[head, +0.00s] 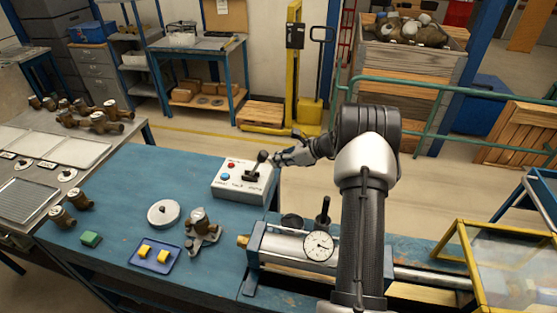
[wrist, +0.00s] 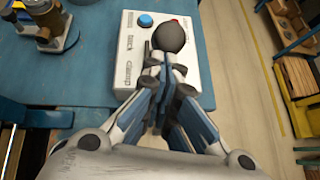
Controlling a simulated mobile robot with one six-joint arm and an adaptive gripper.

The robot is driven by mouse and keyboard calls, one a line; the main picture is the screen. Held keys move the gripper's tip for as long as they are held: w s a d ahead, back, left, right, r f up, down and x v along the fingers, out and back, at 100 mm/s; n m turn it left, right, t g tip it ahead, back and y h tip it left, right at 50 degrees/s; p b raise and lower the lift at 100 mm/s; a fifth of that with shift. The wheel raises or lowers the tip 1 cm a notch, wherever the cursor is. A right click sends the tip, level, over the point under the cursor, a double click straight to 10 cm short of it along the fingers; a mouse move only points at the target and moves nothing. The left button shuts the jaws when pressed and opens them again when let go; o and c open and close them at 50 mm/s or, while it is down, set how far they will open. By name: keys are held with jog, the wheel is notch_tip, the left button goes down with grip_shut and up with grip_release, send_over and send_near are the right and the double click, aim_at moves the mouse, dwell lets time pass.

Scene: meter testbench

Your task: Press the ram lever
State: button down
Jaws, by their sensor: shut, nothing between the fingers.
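A white control box (head: 243,182) stands on the blue bench top, with a black-knobbed lever (head: 262,157), a red button (head: 231,164) and a blue button (head: 225,177). My gripper (head: 279,158) is shut and empty, just right of the lever knob in the head view. The box also shows in the wrist view (wrist: 194,70), where the dark knob (wrist: 172,37) stands right beyond my fingertips (wrist: 163,68). I cannot tell whether they touch it. The lever's lower part is partly hidden by my fingers. A second dark lever (head: 323,212) stands by the dial gauge (head: 318,246).
A steel cylinder (head: 285,247) lies along the bench's right side. Brass meters (head: 201,222), a white round lid (head: 163,213) and a blue tray (head: 138,256) with yellow blocks lie to the left. A yellow-framed clear guard (head: 460,255) stands at right.

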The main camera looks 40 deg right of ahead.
jog(key=w+a+r+g+h+p, duration=0.4)
jog(key=w+a+p, duration=0.4)
jog(key=p, duration=0.4)
jog(key=shift+w+a+g+p, duration=0.3)
jog(key=shift+w+g+p, duration=0.1)
jog(key=shift+w, duration=0.45)
jog(key=w+a+v, duration=0.1)
jog(key=v, duration=1.2)
jog(key=shift+r+p, duration=0.35)
jog(key=shift+p, duration=0.05)
jog(key=shift+a, duration=0.1)
